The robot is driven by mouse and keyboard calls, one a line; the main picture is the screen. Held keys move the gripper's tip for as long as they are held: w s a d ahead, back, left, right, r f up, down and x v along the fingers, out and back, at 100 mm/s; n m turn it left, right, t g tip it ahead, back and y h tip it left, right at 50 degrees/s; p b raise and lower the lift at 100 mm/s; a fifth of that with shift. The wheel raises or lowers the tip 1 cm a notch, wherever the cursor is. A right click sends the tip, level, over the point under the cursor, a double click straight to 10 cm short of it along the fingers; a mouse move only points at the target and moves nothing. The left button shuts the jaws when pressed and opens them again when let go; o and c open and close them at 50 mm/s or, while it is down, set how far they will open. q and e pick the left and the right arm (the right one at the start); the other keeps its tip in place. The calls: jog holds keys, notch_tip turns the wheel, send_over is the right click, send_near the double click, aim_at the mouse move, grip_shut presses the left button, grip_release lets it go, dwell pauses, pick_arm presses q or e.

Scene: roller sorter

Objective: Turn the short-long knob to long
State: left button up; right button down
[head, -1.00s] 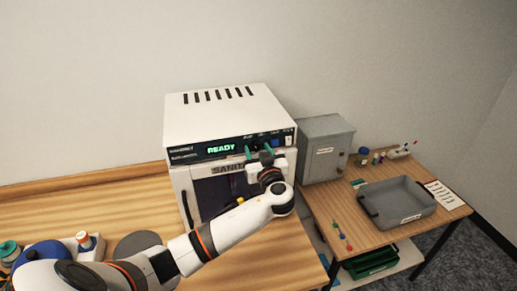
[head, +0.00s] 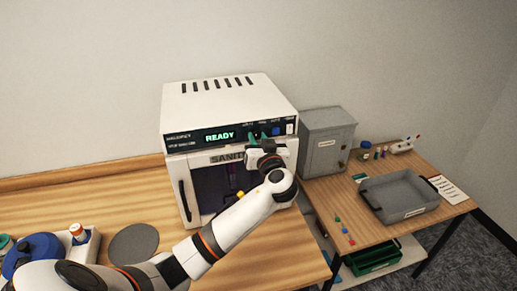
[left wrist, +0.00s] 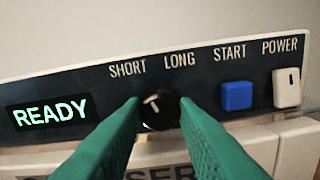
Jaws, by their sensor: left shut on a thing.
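The short-long knob (left wrist: 159,111) is round and black with a white mark, on the dark panel of the white sanitizer (head: 222,104). In the left wrist view its mark points up and slightly left, nearer the SHORT label (left wrist: 128,68) than the LONG label (left wrist: 180,60). My left gripper (left wrist: 158,108) has its green fingers on both sides of the knob and is shut on it. In the head view the left gripper (head: 264,138) is at the panel and hides the knob. My right gripper is not in view.
A blue START button (left wrist: 236,95) and a white POWER switch (left wrist: 287,88) are right of the knob. The display (left wrist: 48,112) reads READY. A grey box (head: 327,141) stands right of the sanitizer, and a grey tray (head: 400,197) sits on the side table.

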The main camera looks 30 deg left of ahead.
pick_arm(q)
jog(key=shift+f+m+b, duration=0.35)
jog(key=shift+m+b, duration=0.05)
jog(key=shift+b, duration=0.05)
jog(key=shift+r+m, duration=0.15)
jog(key=shift+m, duration=0.35)
jog(key=shift+r+m, duration=0.1)
jog(key=shift+m, duration=0.4)
jog(key=m, duration=0.3)
jog(key=shift+r+m, duration=0.1)
jog(key=shift+m, duration=0.2)
jog(key=m+p, duration=0.1)
jog(key=m, duration=0.2)
jog(key=shift+m, duration=0.4)
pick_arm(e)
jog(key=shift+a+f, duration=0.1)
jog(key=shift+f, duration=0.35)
pick_arm(q)
jog(key=o, duration=1)
jog(key=shift+s, duration=0.1)
